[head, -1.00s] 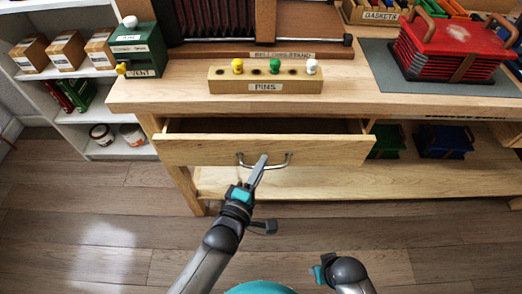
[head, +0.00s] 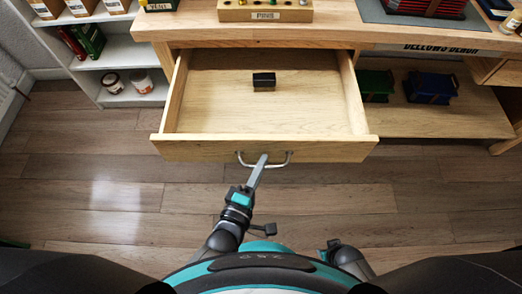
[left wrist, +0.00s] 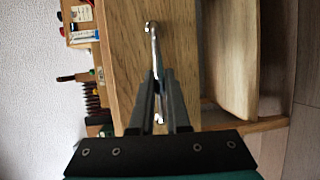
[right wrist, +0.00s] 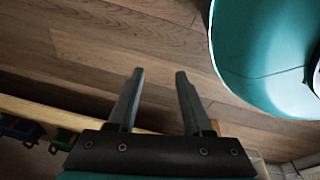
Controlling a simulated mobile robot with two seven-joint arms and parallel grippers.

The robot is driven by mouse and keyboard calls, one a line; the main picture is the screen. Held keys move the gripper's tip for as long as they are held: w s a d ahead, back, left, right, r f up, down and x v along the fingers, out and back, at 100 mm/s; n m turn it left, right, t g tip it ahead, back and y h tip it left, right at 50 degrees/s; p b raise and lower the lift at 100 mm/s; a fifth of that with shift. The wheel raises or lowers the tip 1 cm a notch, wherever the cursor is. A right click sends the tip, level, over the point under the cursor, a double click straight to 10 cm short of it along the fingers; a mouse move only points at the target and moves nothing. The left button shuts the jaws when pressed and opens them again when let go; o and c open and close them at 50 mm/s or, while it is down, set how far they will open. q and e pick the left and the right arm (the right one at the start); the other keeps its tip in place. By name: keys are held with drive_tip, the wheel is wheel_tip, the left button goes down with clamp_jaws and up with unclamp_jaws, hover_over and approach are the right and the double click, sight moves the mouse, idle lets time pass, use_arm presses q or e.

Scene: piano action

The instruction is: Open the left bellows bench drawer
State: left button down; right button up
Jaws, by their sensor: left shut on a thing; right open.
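The left bellows bench drawer (head: 190,151) is pulled well out of the bench, and its wooden inside shows in the head view. A small dark block (head: 264,82) lies in it toward the back. My left gripper (head: 260,164) is shut on the drawer's metal handle (head: 286,160). In the left wrist view the fingers (left wrist: 159,90) close around the handle bar (left wrist: 154,45). My right gripper (right wrist: 152,85) is open and empty, with floor seen between its fingers. In the head view the right gripper is mostly hidden beside my body.
The bench top (head: 400,35) carries a pins block (head: 262,14). A lower shelf (head: 430,122) holds a green box (head: 376,84) and a blue box (head: 430,88). A white shelf unit (head: 118,60) stands at the left. The floor (head: 90,165) is clear.

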use_arm(q)
drive_tip(key=shift+s+p, duration=0.35)
drive_tip(key=shift+s, duration=1.95)
use_arm(e)
drive_tip(key=shift+s+d+f, duration=0.25)
drive_tip(key=shift+s+d, duration=0.4)
drive_tip(key=shift+s, duration=0.3)
use_arm(q)
drive_tip(key=c, duration=0.9)
unclamp_jaws()
